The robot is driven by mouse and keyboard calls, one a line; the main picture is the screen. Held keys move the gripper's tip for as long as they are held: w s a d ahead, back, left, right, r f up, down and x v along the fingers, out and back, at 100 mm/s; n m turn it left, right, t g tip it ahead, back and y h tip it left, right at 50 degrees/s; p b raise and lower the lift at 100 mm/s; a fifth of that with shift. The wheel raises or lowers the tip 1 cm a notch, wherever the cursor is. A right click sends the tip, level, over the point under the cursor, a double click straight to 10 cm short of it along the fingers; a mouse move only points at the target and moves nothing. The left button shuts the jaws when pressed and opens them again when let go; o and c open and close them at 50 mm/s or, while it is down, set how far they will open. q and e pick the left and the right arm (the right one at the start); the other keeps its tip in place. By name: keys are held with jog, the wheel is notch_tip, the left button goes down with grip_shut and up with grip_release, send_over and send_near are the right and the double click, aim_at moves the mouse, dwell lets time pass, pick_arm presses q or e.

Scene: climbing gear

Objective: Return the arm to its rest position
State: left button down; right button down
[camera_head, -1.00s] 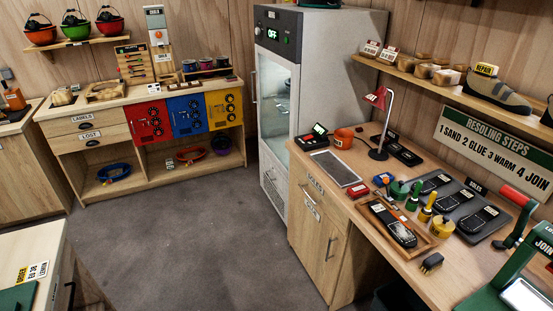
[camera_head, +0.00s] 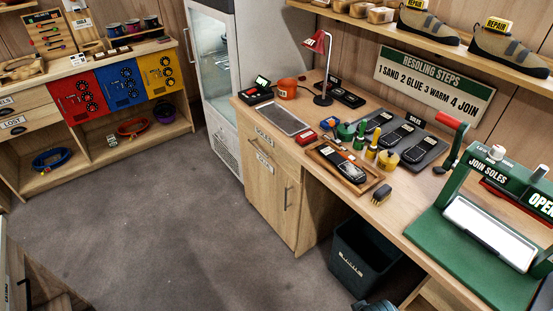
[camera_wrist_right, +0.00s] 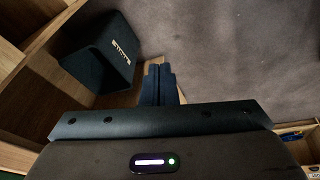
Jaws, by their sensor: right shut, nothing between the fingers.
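My right gripper (camera_wrist_right: 158,85) shows in the right wrist view, with its two dark fingers together and nothing between them. It points out over the grey carpet, beside a dark bin (camera_wrist_right: 100,52). A small dark blue part at the bottom edge of the head view, below the bin, looks like part of my right arm, but too little shows to be certain. My left gripper is in neither current view.
The wooden workbench (camera_head: 402,229) carries a green press (camera_head: 470,245), a red lamp (camera_head: 318,42), a tray with a shoe sole (camera_head: 350,168) and small tools. The dark bin (camera_head: 365,258) stands under it. The carpet (camera_head: 160,220) at left is clear.

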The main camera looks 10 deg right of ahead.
jog(key=s+d+f+g+b, duration=0.1)
jog(key=s+f+b, duration=0.15)
jog(key=f, duration=1.05)
jog(key=s+d+f+b, duration=0.1)
jog(key=s+f, duration=0.2)
jog(key=f, duration=1)
jog(key=s+f+b, duration=0.2)
jog(key=s+f, duration=1.3)
jog(key=f, duration=0.1)
jog(key=shift+s+d+f+g+b, duration=0.2)
jog(key=shift+s+d+g+b, duration=0.2)
